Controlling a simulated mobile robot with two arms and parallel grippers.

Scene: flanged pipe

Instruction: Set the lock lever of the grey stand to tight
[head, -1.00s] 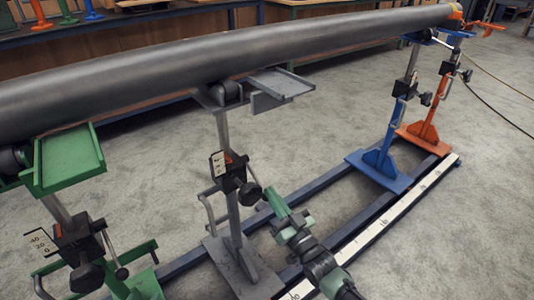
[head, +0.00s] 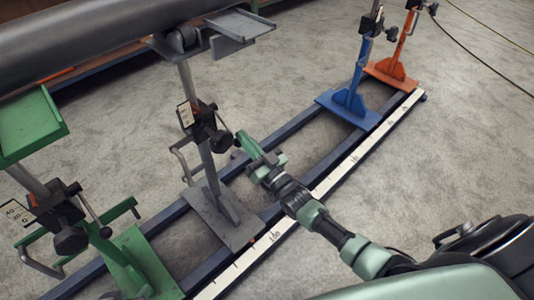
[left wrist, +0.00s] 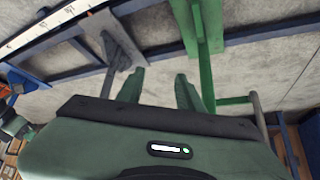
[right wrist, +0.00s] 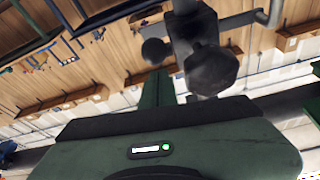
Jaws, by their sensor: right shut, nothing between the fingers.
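The grey stand (head: 205,165) stands upright on the blue rails, its black clamp block (head: 204,120) partway up the column. A dark faceted knob (head: 221,141) sticks out of the block and also shows in the right wrist view (right wrist: 211,70). In that view a black ball (right wrist: 155,51), apparently the lever's end, is left of the knob; the lever's rod is hard to see. My right gripper (head: 243,138) is shut and empty, its tips (right wrist: 157,76) close to the ball; contact is unclear. My left gripper (left wrist: 160,80) is open and empty, seen only in its wrist view.
The large pipe (head: 90,40) runs above the stands. A green stand (head: 35,125) is at the left; blue (head: 350,100) and orange (head: 392,70) stands are further right. A white scale strip (head: 330,180) lies along the rails. A crank handle (right wrist: 270,12) is beside the block.

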